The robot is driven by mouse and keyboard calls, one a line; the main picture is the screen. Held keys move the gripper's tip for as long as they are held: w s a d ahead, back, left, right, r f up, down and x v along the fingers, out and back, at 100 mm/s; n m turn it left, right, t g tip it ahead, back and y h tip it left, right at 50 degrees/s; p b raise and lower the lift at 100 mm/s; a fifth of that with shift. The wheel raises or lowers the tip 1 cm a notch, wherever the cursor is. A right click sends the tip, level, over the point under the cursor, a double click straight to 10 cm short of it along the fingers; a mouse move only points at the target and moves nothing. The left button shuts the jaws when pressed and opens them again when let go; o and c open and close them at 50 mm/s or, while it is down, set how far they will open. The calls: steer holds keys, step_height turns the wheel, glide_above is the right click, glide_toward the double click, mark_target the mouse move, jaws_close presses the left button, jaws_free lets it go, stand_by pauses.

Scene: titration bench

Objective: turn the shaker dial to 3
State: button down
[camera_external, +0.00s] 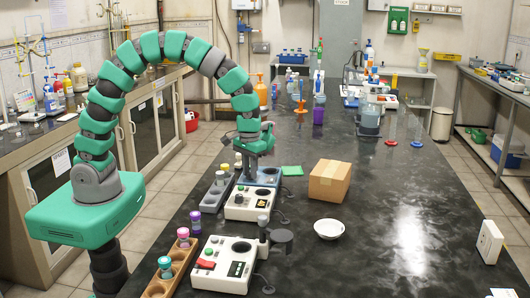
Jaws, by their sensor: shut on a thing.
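My green and grey arm arches over from the left, and its end points down at a blue-based device (272,181) with dark round parts on top, which appears to be the shaker. My gripper (246,171) is low at the left part of this device. It is shut on what appears to be the shaker dial. The dial is hidden by the gripper and too small to make out, so its setting cannot be read.
Two white devices (239,271) (262,199) stand nearer on the black bench. A wooden rack (157,289) and a grey rack (210,201) are to their left. A cardboard box (329,181), white bowl (329,229) and green pad (292,171) lie to the right.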

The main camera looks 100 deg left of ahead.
steer(key=m+p, duration=0.1)
steer(key=m, duration=0.6)
steer(key=shift+r, duration=0.1)
steer(key=m+p, duration=0.1)
steer(key=m, duration=0.6)
steer(key=shift+m+p, duration=0.3)
steer(key=shift+p, duration=0.1)
steer(key=m+p, duration=0.2)
steer(key=m, duration=0.4)
steer(key=m+p, duration=0.2)
steer(key=m, duration=0.4)
